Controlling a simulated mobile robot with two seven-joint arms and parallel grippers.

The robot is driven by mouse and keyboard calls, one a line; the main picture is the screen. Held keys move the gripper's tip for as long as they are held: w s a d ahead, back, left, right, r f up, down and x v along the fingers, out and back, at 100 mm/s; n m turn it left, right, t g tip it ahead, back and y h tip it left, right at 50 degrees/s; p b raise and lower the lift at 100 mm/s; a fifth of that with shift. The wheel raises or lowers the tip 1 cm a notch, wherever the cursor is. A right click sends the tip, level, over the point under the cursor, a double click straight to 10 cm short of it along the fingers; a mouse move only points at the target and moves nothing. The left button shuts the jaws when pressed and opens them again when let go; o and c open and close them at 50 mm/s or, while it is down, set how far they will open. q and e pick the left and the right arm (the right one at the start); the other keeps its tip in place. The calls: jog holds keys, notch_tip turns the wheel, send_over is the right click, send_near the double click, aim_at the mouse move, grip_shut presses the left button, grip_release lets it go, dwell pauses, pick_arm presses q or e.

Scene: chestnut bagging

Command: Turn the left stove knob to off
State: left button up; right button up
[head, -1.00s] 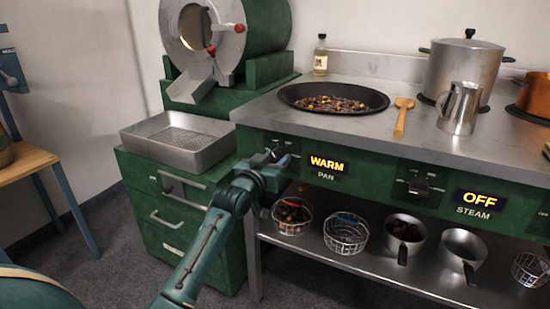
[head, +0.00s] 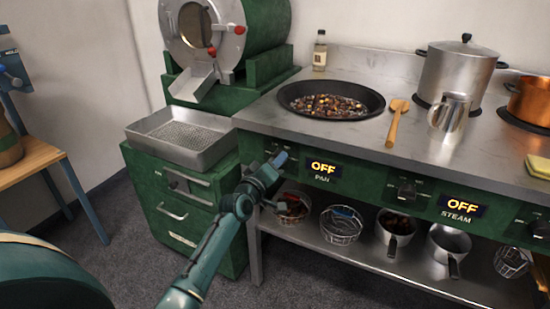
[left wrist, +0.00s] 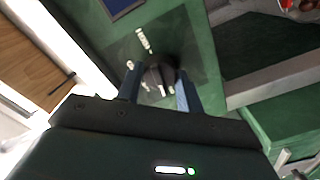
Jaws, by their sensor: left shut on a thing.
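The left stove knob (left wrist: 160,73) is dark and sits on the green stove front. In the left wrist view the two blue fingers of my left gripper (left wrist: 158,88) are on either side of it, shut on it. In the head view my left gripper (head: 272,164) is at the left end of the stove front and partly hides the knob. The display (head: 323,168) beside it, above the label PAN, reads OFF in yellow. My right gripper does not show.
A pan of chestnuts (head: 331,100) sits on the stove top, with a wooden spoon (head: 394,122) and metal jug (head: 449,117) to its right. A second display (head: 463,206), labelled STEAM, reads OFF. A metal tray (head: 150,136) stands left of the stove.

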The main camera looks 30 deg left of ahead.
pick_arm(q)
jog(key=shift+n+p, duration=0.3)
jog(key=shift+n, duration=0.6)
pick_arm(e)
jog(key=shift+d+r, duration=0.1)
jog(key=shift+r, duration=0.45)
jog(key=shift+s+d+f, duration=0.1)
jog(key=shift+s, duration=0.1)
pick_arm(q)
jog(key=o, duration=0.9)
jog(key=shift+o, duration=0.4)
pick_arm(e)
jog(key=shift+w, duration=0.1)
pick_arm(q)
jog(key=s+p, duration=0.2)
jog(key=s, duration=1.1)
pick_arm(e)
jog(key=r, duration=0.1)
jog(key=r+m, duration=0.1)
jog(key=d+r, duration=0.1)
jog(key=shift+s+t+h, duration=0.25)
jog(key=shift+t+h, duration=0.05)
